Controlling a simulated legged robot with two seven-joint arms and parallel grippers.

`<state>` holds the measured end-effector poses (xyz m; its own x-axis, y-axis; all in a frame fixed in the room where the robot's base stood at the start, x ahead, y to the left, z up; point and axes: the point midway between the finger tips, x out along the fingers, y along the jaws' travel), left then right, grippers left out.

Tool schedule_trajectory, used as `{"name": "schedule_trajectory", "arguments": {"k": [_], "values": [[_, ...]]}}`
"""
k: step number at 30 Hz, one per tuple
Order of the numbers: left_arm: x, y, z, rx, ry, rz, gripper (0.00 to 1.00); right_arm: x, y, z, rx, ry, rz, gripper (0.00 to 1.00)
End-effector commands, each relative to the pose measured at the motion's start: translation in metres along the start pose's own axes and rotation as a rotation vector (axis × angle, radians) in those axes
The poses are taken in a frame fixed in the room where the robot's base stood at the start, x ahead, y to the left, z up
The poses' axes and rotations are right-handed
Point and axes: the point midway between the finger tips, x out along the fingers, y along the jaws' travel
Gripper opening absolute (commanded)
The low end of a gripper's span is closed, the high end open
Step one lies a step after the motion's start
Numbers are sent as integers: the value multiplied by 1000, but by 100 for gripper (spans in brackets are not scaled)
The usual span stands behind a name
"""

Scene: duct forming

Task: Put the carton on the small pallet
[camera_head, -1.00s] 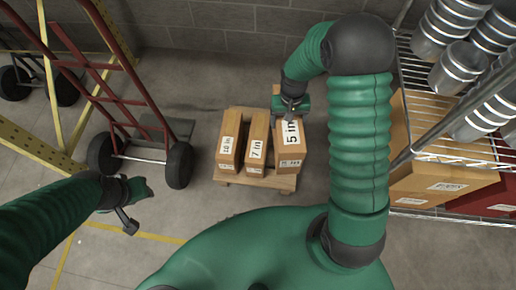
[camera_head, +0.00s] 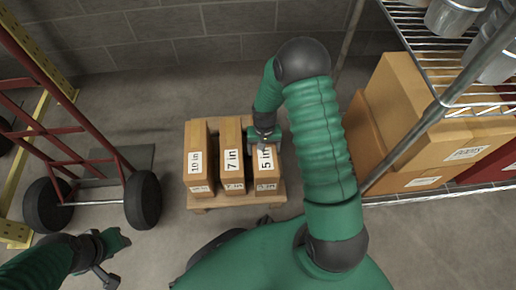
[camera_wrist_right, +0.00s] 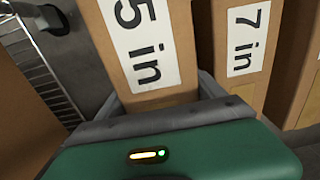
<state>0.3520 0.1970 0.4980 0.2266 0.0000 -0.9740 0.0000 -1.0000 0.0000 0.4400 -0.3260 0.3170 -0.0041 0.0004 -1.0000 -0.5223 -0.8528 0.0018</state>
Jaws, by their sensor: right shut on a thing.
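The carton labelled "5 in" (camera_head: 266,185) stands upright at the right end of the small wooden pallet (camera_head: 232,203), beside the "7 in" carton (camera_head: 232,165). Its label also fills the upper left of the right wrist view (camera_wrist_right: 150,45). My right gripper (camera_head: 264,143) is at the carton's top, shut on it with a finger on each side (camera_wrist_right: 158,98). Whether the carton's base rests fully on the pallet is hidden from above. My left gripper (camera_head: 106,277) is at the lower left, away from the pallet; its jaw opening is unclear.
A "10 in" carton (camera_head: 198,165) stands at the pallet's left end. A red hand truck (camera_head: 65,130) is on the left. A wire shelf (camera_head: 465,70) with metal ducts and large cartons (camera_head: 415,115) is on the right. A block wall is behind; floor beyond the pallet is clear.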

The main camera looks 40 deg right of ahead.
Motion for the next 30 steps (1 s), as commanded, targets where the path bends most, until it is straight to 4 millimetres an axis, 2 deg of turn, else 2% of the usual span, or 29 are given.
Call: {"name": "schedule_trajectory", "arguments": {"k": [1, 5, 9, 18, 19, 24, 30], "values": [[9, 0, 2, 0, 0, 0, 36, 11, 0, -1, 1, 3, -1, 5], [17, 0, 4, 0, 0, 0, 36, 24, 0, -1, 1, 3, -1, 5], [32, 0, 8, 0, 0, 0, 36, 47, 0, -1, 1, 3, -1, 5], [30, 0, 7, 0, 0, 0, 36, 46, 0, -2, 1, 3, -1, 5], [31, 0, 7, 0, 0, 0, 36, 48, 0, -1, 1, 1, -1, 81], [30, 0, 7, 0, 0, 0, 36, 47, 0, -1, 1, 1, 0, 100], [30, 0, 7, 0, 0, 0, 36, 47, 0, -1, 1, 1, 0, 100]]}}
